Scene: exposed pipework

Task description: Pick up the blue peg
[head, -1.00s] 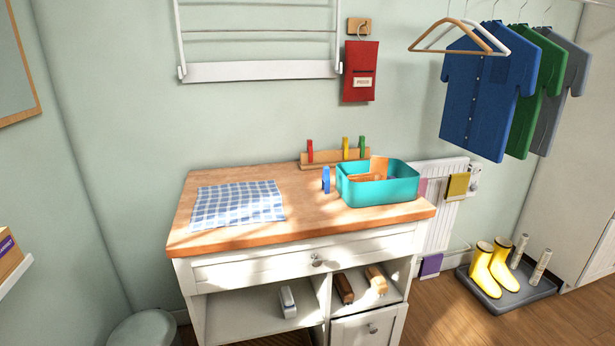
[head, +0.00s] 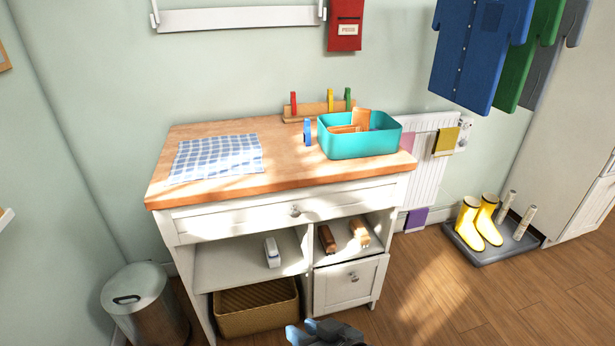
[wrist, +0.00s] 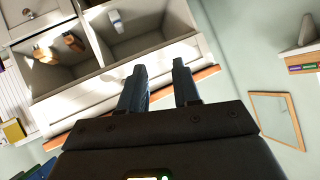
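The blue peg (head: 307,132) stands upright on the wooden worktop (head: 290,174), just left of the teal bin (head: 360,144). My gripper (head: 325,331) shows at the bottom edge of the head view, low in front of the cabinet and well apart from the peg. In the wrist view my gripper (wrist: 160,70) has its two dark fingers apart with nothing between them. The wrist view looks towards the cabinet's open shelves, and I do not see the peg there.
Red (head: 293,103), yellow (head: 330,100) and green (head: 347,99) pegs stand in a wooden rack behind. A checked cloth (head: 217,158) lies on the left of the worktop. A metal bin (head: 145,304) and yellow boots (head: 479,222) stand on the floor either side.

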